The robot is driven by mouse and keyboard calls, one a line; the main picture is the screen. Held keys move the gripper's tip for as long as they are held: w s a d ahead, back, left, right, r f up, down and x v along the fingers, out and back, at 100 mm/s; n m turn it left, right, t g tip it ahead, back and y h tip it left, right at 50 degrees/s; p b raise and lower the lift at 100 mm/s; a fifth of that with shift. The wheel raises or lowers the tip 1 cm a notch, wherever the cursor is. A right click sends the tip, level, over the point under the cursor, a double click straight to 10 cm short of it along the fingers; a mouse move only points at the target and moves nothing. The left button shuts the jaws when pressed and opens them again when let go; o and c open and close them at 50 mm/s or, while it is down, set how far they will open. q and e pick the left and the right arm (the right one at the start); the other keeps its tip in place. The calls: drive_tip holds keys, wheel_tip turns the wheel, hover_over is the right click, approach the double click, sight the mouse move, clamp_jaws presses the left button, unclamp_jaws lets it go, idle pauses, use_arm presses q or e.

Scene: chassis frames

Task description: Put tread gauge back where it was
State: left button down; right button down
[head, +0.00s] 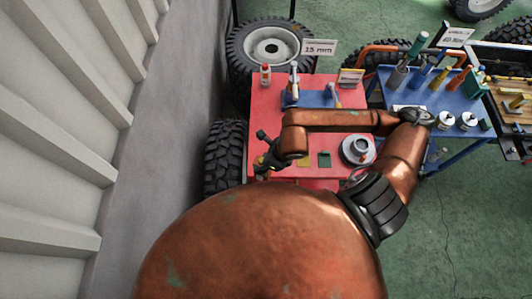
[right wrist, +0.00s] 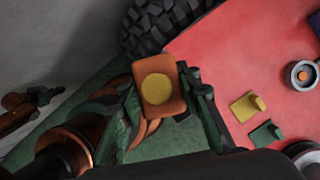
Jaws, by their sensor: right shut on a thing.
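My right gripper (head: 262,150) is at the left edge of the red table (head: 260,101). In the right wrist view its fingers (right wrist: 163,92) are shut on an orange-brown block with a round yellow face (right wrist: 158,88), likely the tread gauge. The block is held above the floor beside the table edge, clear of the tabletop. In the head view it is too small to make out. A dark gripper-like shape on a copper arm, likely my left gripper (right wrist: 42,97), shows at the far left of the right wrist view; its fingers are unclear.
On the red table are a yellow piece (right wrist: 248,106), a green piece (right wrist: 266,133), a blue tray (head: 318,101), a red-white bottle (head: 265,74) and a grey round part (head: 347,149). Tyres (head: 224,158) stand beside it. A blue cart (head: 466,92) is at right.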

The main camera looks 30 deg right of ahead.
drive_tip(key=w+d+f+p, duration=0.5)
drive_tip(key=w+d+f, duration=0.2)
drive_tip(key=w+f, duration=0.3)
wheel_tip(320, 180, down, 2)
drive_tip(key=shift+w+d+f, duration=0.15)
drive_tip(key=shift+d+f, duration=0.05)
drive_tip(key=shift+d, duration=0.15)
drive_tip(key=shift+f, duration=0.15)
drive_tip(key=c, duration=1.4)
unclamp_jaws()
